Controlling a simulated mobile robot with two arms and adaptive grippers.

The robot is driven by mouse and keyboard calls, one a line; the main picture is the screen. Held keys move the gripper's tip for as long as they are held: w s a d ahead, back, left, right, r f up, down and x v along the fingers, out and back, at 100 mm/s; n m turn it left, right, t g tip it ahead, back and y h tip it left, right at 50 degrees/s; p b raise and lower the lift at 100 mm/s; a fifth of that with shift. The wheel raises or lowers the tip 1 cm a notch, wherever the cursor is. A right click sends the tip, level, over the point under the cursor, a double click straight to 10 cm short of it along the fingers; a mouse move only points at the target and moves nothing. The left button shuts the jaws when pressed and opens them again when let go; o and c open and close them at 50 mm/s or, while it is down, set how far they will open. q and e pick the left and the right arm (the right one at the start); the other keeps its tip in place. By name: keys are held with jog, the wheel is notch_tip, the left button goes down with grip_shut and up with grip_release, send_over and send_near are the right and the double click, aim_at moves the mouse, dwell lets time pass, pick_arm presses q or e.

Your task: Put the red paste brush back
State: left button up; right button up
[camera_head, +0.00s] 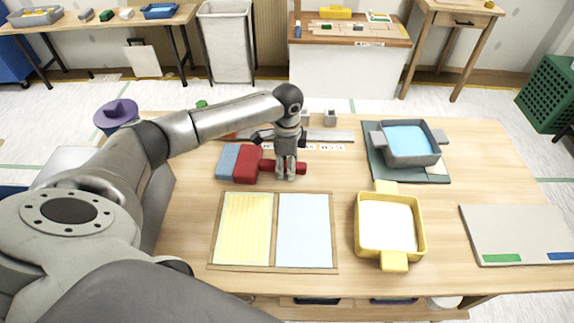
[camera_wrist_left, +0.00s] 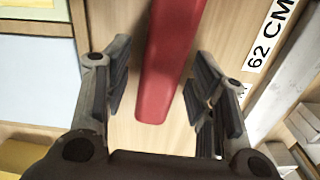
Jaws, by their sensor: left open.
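The red paste brush (camera_head: 247,164) lies on the table, its wide red head to the left and its red handle running right, under my left gripper (camera_head: 286,176). The gripper points down over the handle, hiding part of it. In the left wrist view the red handle (camera_wrist_left: 170,60) sits between the two spread fingers of my gripper (camera_wrist_left: 160,95), with a gap on each side. The gripper is open and holds nothing. My right gripper is not in view.
In front is a framed yellow-and-pale-blue panel (camera_head: 274,270). A yellow tray (camera_head: 361,238) and a grey tray (camera_head: 439,150) stand to the right. A flat board (camera_head: 515,230) lies at far right.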

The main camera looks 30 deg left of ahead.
pick_arm(q)
notch_tip(320, 180, up, 11)
jog(key=shift+d, duration=0.25)
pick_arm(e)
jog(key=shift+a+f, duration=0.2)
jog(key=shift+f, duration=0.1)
